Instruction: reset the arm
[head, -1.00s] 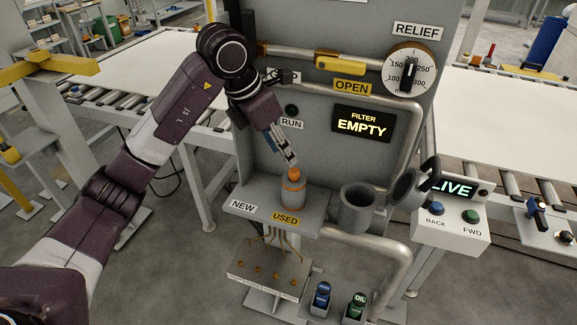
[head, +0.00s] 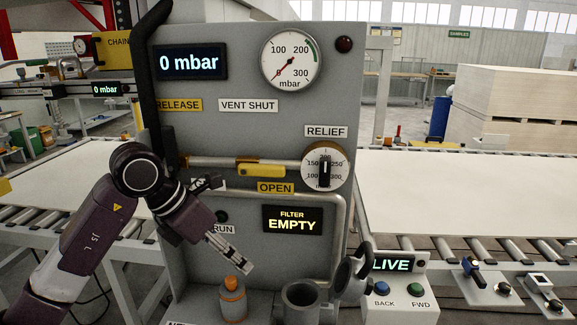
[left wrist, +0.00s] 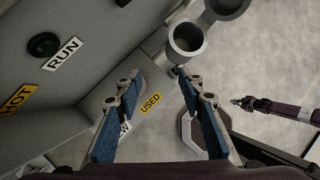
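My left gripper (head: 240,262) reaches in from the left and hangs in front of the grey panel, its tips just above and right of the orange-capped canister (head: 233,302). In the left wrist view its two blue-padded fingers (left wrist: 160,88) are apart with nothing between them. The canister stands upright on the shelf. It does not show in the left wrist view. In that view a dark arm with a slim tip, seemingly my right gripper (left wrist: 242,102), shows at the right; it is too small to tell its state. It is not in the head view.
The grey panel (head: 250,130) carries a gauge (head: 291,62), a relief dial (head: 325,167) and a yellow handle (head: 261,170). An open grey cup (head: 300,300) stands right of the canister, with a hinged lid (head: 352,275). A control box (head: 397,293) and conveyor are further right.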

